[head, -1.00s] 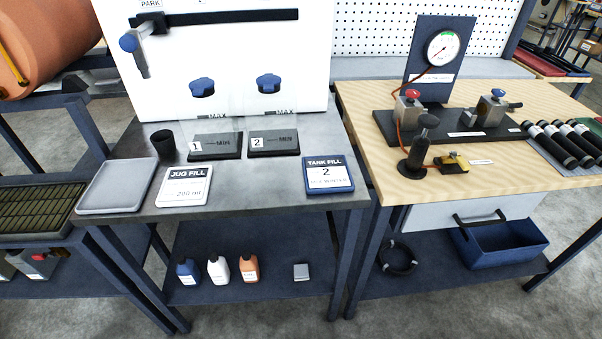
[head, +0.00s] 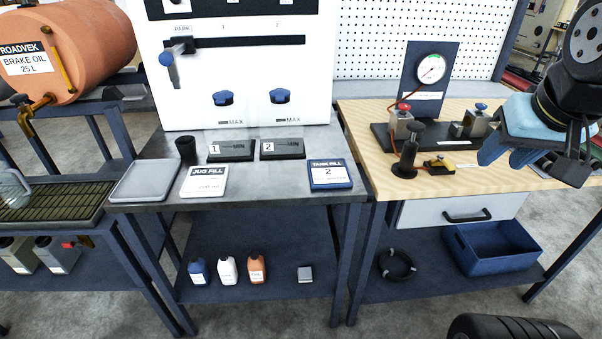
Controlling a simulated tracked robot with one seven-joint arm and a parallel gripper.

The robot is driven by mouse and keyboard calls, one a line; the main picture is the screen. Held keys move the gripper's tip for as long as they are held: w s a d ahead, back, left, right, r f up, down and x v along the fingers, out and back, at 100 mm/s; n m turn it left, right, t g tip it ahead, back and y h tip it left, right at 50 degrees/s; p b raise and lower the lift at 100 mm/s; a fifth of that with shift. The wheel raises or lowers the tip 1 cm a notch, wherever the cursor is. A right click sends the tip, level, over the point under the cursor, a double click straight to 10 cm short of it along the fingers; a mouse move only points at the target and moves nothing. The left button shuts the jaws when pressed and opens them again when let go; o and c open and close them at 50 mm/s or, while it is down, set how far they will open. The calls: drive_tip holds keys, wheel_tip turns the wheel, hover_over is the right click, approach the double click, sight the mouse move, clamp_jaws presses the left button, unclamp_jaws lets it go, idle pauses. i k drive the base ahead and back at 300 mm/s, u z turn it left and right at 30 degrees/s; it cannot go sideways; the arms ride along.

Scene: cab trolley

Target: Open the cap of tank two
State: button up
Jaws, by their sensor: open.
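My gripper (head: 535,163) is at the right of the head view, above the wooden bench, open and apart from both caps. I see nothing between its fingers.
A pressure gauge (head: 431,69) on a dark board and a black hand pump (head: 411,148) stand on the wooden bench between my gripper and the tanks. Cards and a grey tray (head: 146,181) lie on the table's front.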

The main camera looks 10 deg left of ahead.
sight(280, 94)
drive_tip(key=u, duration=0.65)
drive_tip(key=k, duration=0.55)
drive_tip(key=u, duration=0.25)
drive_tip(key=i, duration=0.55)
drive_tip(key=z, duration=0.2)
